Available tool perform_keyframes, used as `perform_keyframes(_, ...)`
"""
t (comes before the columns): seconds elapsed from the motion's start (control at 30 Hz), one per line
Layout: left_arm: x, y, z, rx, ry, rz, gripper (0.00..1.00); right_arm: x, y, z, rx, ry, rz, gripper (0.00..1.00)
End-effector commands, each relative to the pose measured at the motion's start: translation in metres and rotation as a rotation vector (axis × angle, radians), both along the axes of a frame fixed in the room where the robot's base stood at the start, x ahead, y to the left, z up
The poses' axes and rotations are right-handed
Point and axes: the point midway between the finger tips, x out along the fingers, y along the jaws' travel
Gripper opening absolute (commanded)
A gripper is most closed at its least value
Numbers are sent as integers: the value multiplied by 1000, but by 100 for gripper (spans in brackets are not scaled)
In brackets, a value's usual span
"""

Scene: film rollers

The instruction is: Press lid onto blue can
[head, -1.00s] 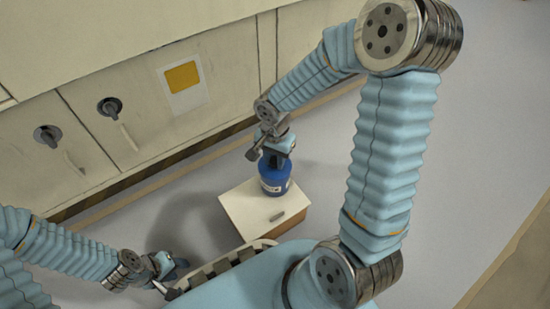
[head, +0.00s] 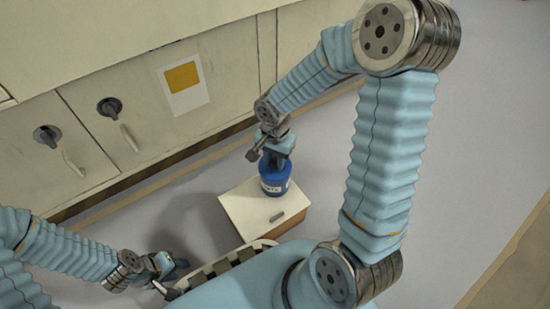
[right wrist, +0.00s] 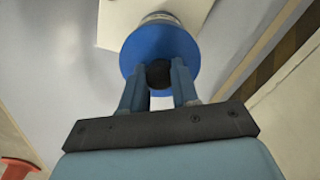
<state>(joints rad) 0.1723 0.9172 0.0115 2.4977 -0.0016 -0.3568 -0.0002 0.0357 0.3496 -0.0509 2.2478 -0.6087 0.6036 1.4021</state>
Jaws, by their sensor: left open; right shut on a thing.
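The blue can (head: 275,187) with a pale label stands upright on a small white-topped box (head: 245,207). My right gripper (head: 277,155) is above the can, pointing down. In the right wrist view its two fingers (right wrist: 158,80) are shut on the black knob of the blue lid (right wrist: 135,52). The lid is lined up over the can (right wrist: 160,17), most of which it hides. I cannot tell whether the lid is fully seated. My left gripper (head: 165,284) is open and empty at lower left, beside a slotted tray, away from the can.
The slotted tray (head: 262,244) lies in front of my body, close to the box. Beige cabinets (head: 110,140) with dark knobs run along the back left. Grey floor (head: 400,270) is clear on the right.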

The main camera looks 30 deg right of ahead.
Motion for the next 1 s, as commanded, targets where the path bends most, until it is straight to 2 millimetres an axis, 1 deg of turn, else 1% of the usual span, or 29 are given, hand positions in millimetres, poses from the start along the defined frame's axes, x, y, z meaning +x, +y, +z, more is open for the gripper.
perform_keyframes(0.33,0,0,0,0,0,0,43,0,0,0,1,-1,1,0)
perform_keyframes(0.37,0,0,0,0,0,0,43,0,0,0,1,-1,1,32)
perform_keyframes(0.53,0,0,0,0,0,0,43,0,0,0,0,0,0,58)
perform_keyframes(0.73,0,0,0,0,0,0,43,0,0,0,0,0,0,59)
perform_keyframes(0.77,0,0,0,0,0,0,43,0,0,0,0,0,0,62)
perform_keyframes(0.9,0,0,0,0,0,0,43,0,0,0,0,0,0,84)
perform_keyframes(1.0,0,0,0,0,0,0,43,0,0,0,0,0,0,85)
